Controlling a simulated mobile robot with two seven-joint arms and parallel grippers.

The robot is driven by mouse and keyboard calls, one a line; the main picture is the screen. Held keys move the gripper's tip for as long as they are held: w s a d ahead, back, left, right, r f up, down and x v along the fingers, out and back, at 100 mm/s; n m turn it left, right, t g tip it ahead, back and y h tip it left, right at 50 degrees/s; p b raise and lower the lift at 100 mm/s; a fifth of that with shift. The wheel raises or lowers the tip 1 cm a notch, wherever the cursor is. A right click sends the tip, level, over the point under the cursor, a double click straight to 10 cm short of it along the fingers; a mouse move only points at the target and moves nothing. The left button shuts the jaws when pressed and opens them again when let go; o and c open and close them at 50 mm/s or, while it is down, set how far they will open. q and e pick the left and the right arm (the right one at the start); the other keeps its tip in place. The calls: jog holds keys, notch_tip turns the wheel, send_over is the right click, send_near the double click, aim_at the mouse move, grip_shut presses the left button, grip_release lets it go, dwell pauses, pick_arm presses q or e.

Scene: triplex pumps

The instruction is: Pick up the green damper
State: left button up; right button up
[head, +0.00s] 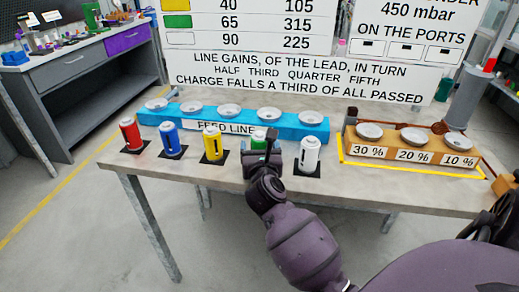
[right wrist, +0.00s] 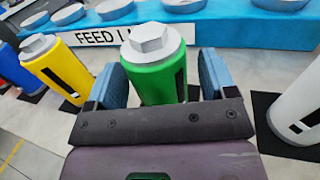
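The green damper (head: 258,139) stands upright in the row on the table, between the yellow and white dampers; my gripper hides its lower part in the head view. It is a green cylinder with a white hexagonal cap and a black slot, seen large in the right wrist view (right wrist: 155,75). My right gripper (head: 262,158) is at it, with its blue fingers (right wrist: 160,85) on either side of the body. The fingers look open, with a small gap showing on the right side. My left gripper is not in view.
Red (head: 131,133), blue (head: 171,139) and yellow (head: 212,145) dampers stand to the left, and a white one (head: 309,155) close to the right. Behind is the blue feed line block (head: 290,131) with round dishes. A wooden rack (head: 390,164) stands at the right.

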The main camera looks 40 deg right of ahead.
jog(key=c, duration=1.1)
